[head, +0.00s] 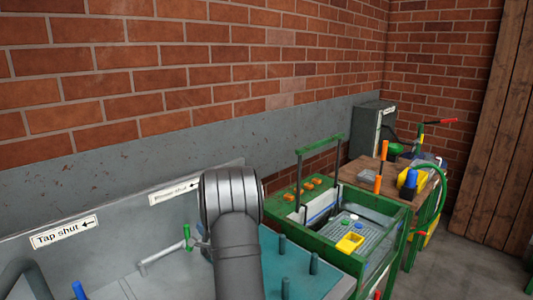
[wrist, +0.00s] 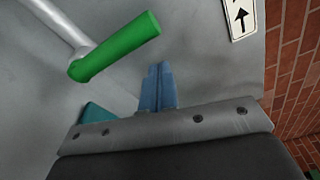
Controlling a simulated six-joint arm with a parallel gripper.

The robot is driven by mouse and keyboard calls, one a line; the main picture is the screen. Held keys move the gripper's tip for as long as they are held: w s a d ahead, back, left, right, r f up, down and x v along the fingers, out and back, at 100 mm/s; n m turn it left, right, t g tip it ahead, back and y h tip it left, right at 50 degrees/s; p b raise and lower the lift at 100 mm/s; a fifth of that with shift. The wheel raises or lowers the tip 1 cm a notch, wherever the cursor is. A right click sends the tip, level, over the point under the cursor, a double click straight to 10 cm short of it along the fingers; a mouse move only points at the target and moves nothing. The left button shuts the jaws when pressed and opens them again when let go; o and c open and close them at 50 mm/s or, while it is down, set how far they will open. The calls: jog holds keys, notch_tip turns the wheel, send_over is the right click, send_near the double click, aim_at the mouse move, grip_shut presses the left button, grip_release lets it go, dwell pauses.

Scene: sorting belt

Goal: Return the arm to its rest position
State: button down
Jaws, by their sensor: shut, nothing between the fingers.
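My arm (head: 238,235) rises in the middle of the head view and hides my gripper there. In the wrist view my gripper (wrist: 158,72) shows as blue fingers pressed together, shut and empty, in front of a grey metal surface. A green-handled lever (wrist: 115,48) on a pale rod is left of the fingertips, apart from them in the picture. A green-ended tap lever (head: 187,238) also shows just left of my arm in the head view.
A sign reading "Tap shut" (head: 64,232) is on the grey panel at left. A brick wall runs behind.

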jog(key=w+d+f+m, duration=0.1)
jog(key=m, duration=0.1)
jog(key=shift+d+f+m, duration=0.15)
jog(key=shift+m, duration=0.15)
jog(key=v, duration=0.9)
jog(key=shift+s+d, duration=0.3)
